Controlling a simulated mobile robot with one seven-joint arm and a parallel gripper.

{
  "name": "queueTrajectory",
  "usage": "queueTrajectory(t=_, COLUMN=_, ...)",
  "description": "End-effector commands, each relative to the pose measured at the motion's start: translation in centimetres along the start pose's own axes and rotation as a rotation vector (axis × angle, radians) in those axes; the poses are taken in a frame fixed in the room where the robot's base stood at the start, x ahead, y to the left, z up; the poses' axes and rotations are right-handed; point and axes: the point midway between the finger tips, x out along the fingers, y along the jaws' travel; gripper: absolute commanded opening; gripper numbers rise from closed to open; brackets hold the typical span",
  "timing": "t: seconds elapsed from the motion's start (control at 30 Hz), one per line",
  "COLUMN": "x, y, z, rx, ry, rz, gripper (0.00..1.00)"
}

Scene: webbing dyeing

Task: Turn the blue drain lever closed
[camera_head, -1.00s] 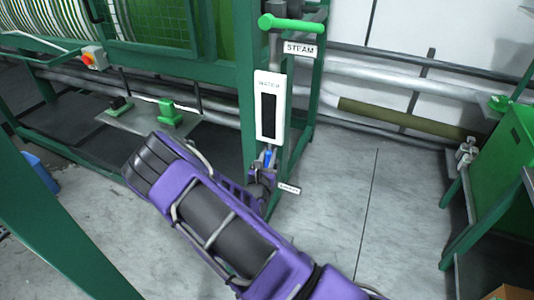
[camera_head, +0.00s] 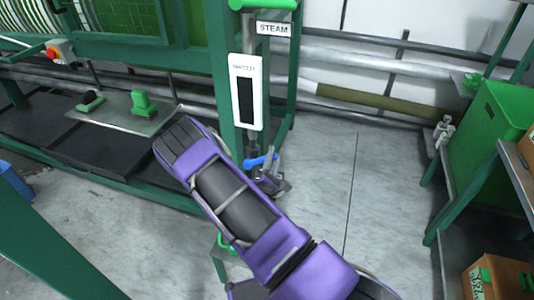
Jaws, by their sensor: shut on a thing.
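The blue drain lever (camera_head: 258,162) is low on the pipe below the white WATER gauge, beside the green frame post. It lies roughly level in the picture, its right end at my gripper. The grey fingers are shut on the lever, though the grip itself is small and partly hidden. The valve body under the lever is mostly hidden by my arm and gripper.
The white gauge panel (camera_head: 246,92) and STEAM sign (camera_head: 273,29) are just above. A metal plate with green pedals (camera_head: 143,103) is at left. A green bin (camera_head: 487,135) and boxes stand at right. The grey floor (camera_head: 330,195) between is clear.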

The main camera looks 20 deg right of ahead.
Motion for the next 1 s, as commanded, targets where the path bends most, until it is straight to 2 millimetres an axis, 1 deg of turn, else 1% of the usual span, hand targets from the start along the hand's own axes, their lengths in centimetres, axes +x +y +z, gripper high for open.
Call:
queueTrajectory(t=0.03, x=-0.2, y=-1.0, z=-0.2, rx=0.041, ry=-0.008, rz=-0.003, gripper=0.00)
queueTrajectory(t=0.4, x=-0.9, y=-4.5, z=-1.0, rx=0.365, ry=-0.073, rz=-0.004, gripper=0.00)
queueTrajectory(t=0.7, x=-1.3, y=-6.1, z=-1.9, rx=0.543, ry=-0.107, rz=-0.002, gripper=0.00)
queueTrajectory(t=1.0, x=-1.4, y=-6.6, z=-2.3, rx=0.617, ry=-0.122, rz=-0.002, gripper=0.00)
